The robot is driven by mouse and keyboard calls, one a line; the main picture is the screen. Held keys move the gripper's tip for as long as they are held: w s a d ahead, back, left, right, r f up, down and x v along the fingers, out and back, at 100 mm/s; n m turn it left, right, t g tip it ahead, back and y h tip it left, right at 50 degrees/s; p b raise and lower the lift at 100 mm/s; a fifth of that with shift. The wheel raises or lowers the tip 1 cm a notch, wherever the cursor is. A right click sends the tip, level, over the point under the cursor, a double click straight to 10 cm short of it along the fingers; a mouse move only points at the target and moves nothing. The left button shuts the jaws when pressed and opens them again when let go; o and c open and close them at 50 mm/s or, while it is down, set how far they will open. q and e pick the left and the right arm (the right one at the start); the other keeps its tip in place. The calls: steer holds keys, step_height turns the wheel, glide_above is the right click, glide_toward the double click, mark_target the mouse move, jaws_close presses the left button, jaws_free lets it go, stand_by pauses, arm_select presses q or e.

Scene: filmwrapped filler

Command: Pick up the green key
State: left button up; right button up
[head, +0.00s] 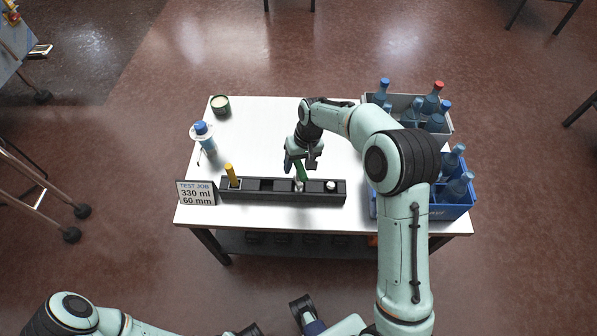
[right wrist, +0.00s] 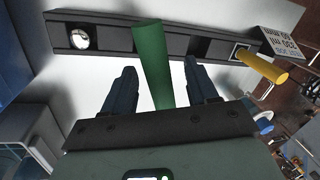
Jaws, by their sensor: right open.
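The green key (head: 301,170) is a plain green rod that stands in the black rack (head: 260,196) on the white table. In the right wrist view the green key (right wrist: 151,62) rises between the two blue fingers of my right gripper (right wrist: 160,88). The fingers are apart, with a visible gap on both sides of the key. In the head view my right gripper (head: 301,160) hangs above the rack and partly hides the key's top.
A yellow key (head: 230,172) stands at the rack's left end, near a test job sign (head: 196,193). A grey crate (head: 449,127) and a blue crate (head: 452,212) of bottles are at the right.

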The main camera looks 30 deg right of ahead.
jaws_close()
steer(key=shift+r, duration=0.1)
step_height(320, 180, up, 20)
steer(key=p, duration=0.3)
stand_by(0.3)
